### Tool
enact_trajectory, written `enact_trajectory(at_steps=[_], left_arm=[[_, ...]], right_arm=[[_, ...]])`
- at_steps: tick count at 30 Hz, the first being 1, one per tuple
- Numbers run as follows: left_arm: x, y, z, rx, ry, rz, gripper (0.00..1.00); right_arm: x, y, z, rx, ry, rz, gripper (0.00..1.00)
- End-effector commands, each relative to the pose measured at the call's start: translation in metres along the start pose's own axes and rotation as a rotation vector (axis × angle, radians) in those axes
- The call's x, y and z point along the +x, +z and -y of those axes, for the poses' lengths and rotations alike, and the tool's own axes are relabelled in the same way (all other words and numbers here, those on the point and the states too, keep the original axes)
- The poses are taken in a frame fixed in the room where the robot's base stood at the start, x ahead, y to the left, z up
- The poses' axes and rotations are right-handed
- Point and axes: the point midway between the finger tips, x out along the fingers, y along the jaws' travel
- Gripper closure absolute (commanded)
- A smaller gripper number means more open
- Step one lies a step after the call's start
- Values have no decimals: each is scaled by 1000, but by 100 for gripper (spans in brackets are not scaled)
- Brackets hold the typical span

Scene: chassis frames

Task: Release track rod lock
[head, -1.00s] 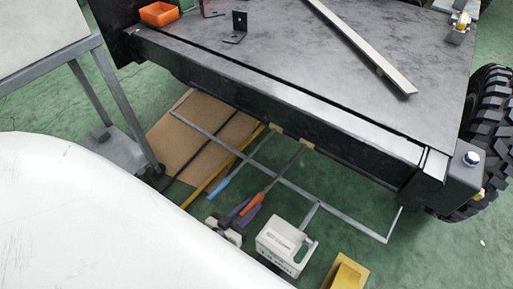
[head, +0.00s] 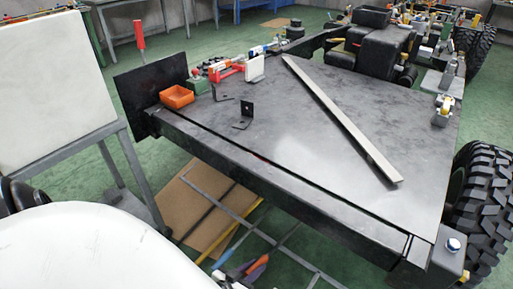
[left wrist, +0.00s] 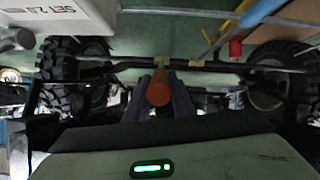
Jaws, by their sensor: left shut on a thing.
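My left gripper (head: 255,266) is at the bottom edge of the head view, low in front of the black chassis. Its grey-blue fingers also show in the left wrist view (left wrist: 158,97). They are shut on an orange handle (left wrist: 158,90), which also shows in the head view (head: 262,260). In the left wrist view a long dark rod (left wrist: 115,65) runs across between the wheels, with small yellowish pieces (left wrist: 220,63) on it. The handle's end appears just below this rod; I cannot tell whether they touch. The lock itself is not clear. My right gripper is out of view.
The black chassis deck (head: 300,130) carries an orange tray (head: 176,96), brackets and a long metal strip (head: 340,115). A large tyre (head: 485,195) stands at the right. A grey stand (head: 130,165) is at the left. Cardboard (head: 190,200) lies on the green floor.

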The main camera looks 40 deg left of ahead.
Motion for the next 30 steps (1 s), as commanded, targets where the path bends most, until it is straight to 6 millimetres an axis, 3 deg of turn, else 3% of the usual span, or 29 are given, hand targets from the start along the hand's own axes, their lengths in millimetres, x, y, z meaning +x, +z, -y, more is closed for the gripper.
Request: enact_trajectory(at_steps=[1, 3, 4, 7, 17, 24, 30], left_arm=[[4, -12, -2, -9, 2, -30, 100], [4, -13, -2, -10, 2, -31, 100], [4, -13, -2, -10, 3, -30, 75], [4, -11, -2, -8, 3, -26, 60], [-2, -7, -2, -5, 2, -16, 60], [-43, -9, -2, -5, 2, -14, 60], [-80, -8, -1, -7, 2, -17, 60]], right_arm=[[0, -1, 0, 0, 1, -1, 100], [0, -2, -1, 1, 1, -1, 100], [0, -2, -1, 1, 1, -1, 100], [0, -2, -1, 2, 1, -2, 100], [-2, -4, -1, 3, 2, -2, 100], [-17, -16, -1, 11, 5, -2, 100], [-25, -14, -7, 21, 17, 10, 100]])
